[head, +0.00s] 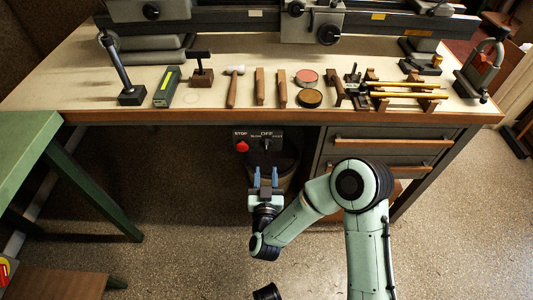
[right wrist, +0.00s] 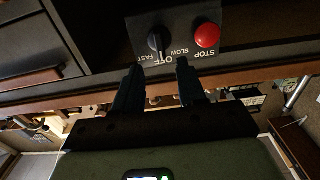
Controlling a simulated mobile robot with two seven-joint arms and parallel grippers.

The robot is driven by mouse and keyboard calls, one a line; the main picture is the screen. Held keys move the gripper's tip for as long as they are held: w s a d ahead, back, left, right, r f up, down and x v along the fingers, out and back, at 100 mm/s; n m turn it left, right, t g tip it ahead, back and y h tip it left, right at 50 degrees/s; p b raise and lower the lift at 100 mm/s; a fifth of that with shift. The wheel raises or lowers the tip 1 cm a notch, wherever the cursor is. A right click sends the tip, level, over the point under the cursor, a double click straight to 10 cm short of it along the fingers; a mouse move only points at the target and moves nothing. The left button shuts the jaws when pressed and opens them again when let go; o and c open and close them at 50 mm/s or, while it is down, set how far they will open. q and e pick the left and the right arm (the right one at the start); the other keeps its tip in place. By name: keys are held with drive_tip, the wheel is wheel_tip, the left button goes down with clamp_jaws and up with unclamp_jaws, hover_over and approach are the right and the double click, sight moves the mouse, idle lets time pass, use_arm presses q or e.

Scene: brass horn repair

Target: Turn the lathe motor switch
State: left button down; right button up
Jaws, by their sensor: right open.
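The lathe motor switch is a dark rotary knob (right wrist: 156,41) on a black control panel (head: 259,139) under the bench's front edge. In the right wrist view, which shows the panel upside down, its labels read FAST, OFF and SLOW. A light mark on the knob appears to point at OFF. A red STOP button (right wrist: 207,36) sits beside it; it also shows in the head view (head: 242,146). My right gripper (head: 265,174) is open and empty, its two fingers pointing at the panel, apart from the knob. My left gripper is not in view.
The wooden bench top (head: 215,115) overhangs the panel and carries several hand tools and the lathe (head: 312,22). A drawer unit (head: 385,150) stands right of the panel. A dark bin (head: 286,160) stands behind my gripper. A green table (head: 25,140) is at left.

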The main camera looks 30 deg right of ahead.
sight(266, 151)
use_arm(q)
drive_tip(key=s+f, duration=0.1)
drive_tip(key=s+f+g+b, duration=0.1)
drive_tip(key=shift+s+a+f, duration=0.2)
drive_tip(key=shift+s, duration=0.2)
use_arm(e)
drive_tip(key=x, duration=0.9)
clamp_jaws()
